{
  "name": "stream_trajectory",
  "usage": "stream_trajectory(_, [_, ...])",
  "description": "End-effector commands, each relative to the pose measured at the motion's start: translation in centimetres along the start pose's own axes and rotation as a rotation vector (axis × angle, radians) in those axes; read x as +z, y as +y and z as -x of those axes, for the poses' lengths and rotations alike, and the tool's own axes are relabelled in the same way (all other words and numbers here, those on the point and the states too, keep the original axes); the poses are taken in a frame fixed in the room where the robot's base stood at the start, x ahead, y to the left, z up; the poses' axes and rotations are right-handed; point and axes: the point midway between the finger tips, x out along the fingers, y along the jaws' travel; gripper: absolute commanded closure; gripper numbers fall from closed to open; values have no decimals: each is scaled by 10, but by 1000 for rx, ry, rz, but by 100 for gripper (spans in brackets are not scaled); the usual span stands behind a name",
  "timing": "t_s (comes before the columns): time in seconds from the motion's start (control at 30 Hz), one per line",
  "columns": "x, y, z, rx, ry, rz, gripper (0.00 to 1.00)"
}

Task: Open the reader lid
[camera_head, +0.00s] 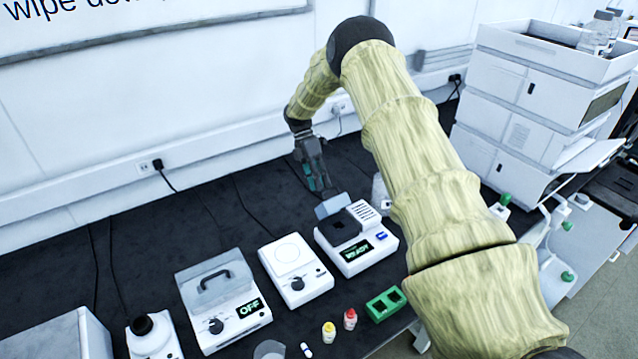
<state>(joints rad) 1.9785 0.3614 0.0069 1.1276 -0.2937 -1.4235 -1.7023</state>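The device that looks like the reader (375,262) is a white box with a green "READY" display, left of my arm. A small grey-blue lid (332,206) stands tilted up at its back edge, and the dark square well (338,228) in front of it is uncovered. My gripper (318,187) hangs fingers-down just behind and above the lid. I cannot tell whether it touches the lid. Its fingers are small and overlap in this view, so their opening is unclear; no held object shows.
Left of the reader stand a white dial device (295,258) and an "OFF" device (215,290) with a handled clear lid. A green rack (383,305), yellow-labelled bottle (328,332) and red-labelled bottle (350,319) stand in front. A chromatography stack (505,120) rises at right.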

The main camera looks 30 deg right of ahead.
Motion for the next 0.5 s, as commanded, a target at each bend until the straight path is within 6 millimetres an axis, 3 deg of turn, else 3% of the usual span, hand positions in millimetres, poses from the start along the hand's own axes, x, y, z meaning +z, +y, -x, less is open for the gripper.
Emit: stream_trajectory(0.5, [0,2,31,4,-1,0,69])
